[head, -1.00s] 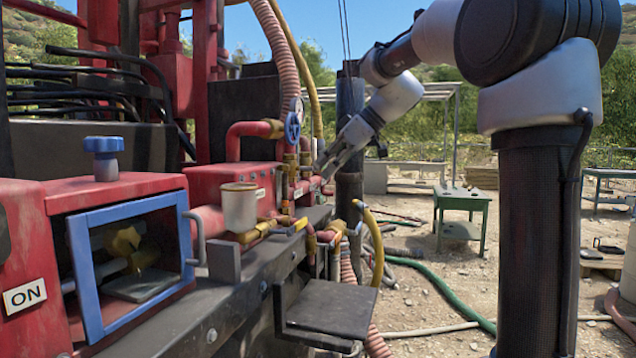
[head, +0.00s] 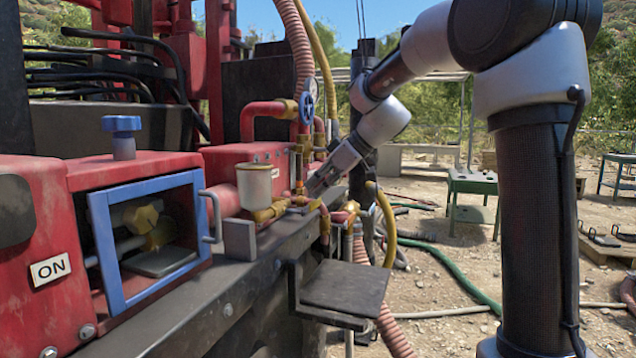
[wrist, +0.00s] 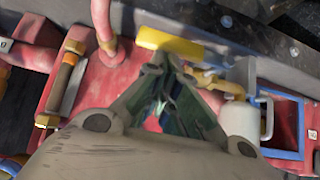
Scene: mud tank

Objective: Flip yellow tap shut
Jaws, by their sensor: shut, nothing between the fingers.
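The yellow tap's handle (wrist: 170,42) shows in the wrist view as a flat yellow bar at the top centre, by the brass pipework. My gripper (wrist: 167,72) is shut and empty, its fingertips close together just short of the bar. I cannot tell whether they touch it. In the head view my gripper (head: 312,187) reaches down and left to the pipework at the edge of the red machine. There the yellow handle is small and hard to make out beside the fingers.
A pale cup (head: 254,186) on a brass fitting stands left of my gripper. A blue handwheel (head: 307,96) is above it. A blue-framed box (head: 96,236) is nearer. A dark metal plate (head: 345,289) juts out below. Hoses lie on the ground to the right.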

